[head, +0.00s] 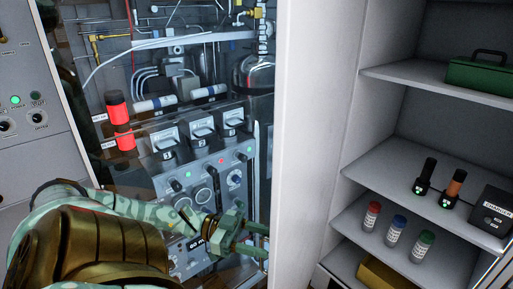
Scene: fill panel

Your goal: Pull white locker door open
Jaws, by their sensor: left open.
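The white locker (374,125) stands at the right with its shelved inside in plain view. A tall pale panel (305,120) runs along its left side; I cannot tell whether this is the door or the locker's side wall. No handle shows on it. My left gripper (262,241) is at the lower middle, just left of this panel. Its two green fingers are apart and point right, with nothing visible between them. I cannot tell whether they touch the panel. My right gripper is out of view.
The locker shelves hold a green case (482,75), two dark handheld devices, a charger (493,211) and red, blue and green-capped bottles (397,230). A fill panel (205,165) with switches, knobs and pipes stands behind my left arm. A grey control panel (30,125) is at far left.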

